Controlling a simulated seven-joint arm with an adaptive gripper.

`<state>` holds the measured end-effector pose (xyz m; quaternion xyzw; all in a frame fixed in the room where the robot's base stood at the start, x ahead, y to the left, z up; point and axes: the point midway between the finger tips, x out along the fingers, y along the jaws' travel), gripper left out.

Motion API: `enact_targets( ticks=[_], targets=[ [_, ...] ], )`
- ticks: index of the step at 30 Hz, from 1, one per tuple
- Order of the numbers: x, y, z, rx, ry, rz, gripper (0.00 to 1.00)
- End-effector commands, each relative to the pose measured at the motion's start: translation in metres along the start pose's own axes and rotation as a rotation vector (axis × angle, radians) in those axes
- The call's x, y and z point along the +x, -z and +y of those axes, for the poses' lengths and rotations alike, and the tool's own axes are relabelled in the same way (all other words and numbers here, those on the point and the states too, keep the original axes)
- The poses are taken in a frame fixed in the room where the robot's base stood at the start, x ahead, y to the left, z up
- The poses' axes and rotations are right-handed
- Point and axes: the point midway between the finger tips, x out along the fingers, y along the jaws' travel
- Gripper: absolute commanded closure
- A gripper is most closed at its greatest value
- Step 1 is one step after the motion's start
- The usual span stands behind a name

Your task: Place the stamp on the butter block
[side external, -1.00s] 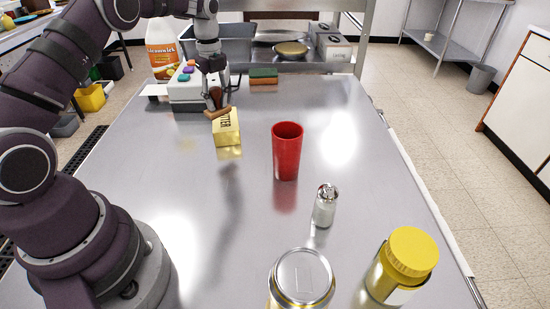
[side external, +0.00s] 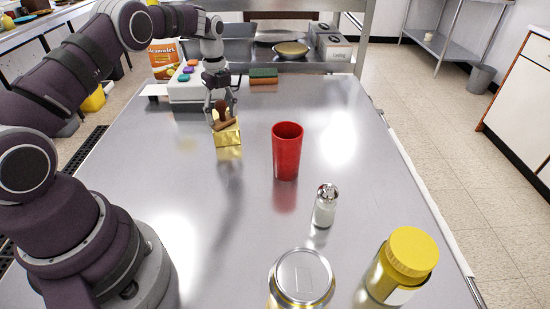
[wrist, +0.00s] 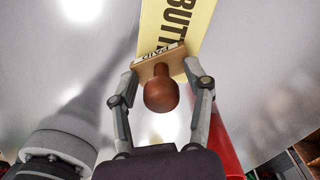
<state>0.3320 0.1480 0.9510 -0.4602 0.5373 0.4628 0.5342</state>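The stamp (side external: 222,113) has a round brown wooden handle and a flat wooden base. It also shows in the wrist view (wrist: 161,94), where its base edge carries a "PAID" label. My gripper (side external: 222,112) has its fingertips at the two ends of the base, with the handle between the fingers; it appears shut on the base. The yellow butter block (side external: 228,138) is under the stamp, its lettering partly covered in the wrist view (wrist: 205,22). The stamp is over the block's top; I cannot tell whether it touches.
A red cup (side external: 287,150) stands right of the butter. A glass shaker (side external: 325,206), a can (side external: 302,278) and a yellow-lidded jar (side external: 405,262) stand nearer. A white box with coloured buttons (side external: 188,88) and a sponge (side external: 263,76) are behind. The left middle of the table is clear.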

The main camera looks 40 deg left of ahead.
Motion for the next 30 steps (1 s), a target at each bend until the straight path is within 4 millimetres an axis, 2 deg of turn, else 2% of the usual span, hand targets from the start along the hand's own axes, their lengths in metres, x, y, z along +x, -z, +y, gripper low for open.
enact_targets(
  ticks=[9, 16, 22, 26, 30],
  targets=[
    [-0.005, 0.000, 0.000, 0.001, 0.002, 0.000, 0.45],
    [-0.054, -0.001, -0.001, 0.001, 0.005, -0.002, 0.45],
    [-0.080, 0.001, -0.001, -0.012, 0.006, -0.002, 0.45],
    [-0.110, 0.020, -0.002, -0.167, 0.055, -0.013, 0.45],
    [-0.155, 0.063, 0.010, -0.507, 0.160, -0.003, 0.45]
  ],
)
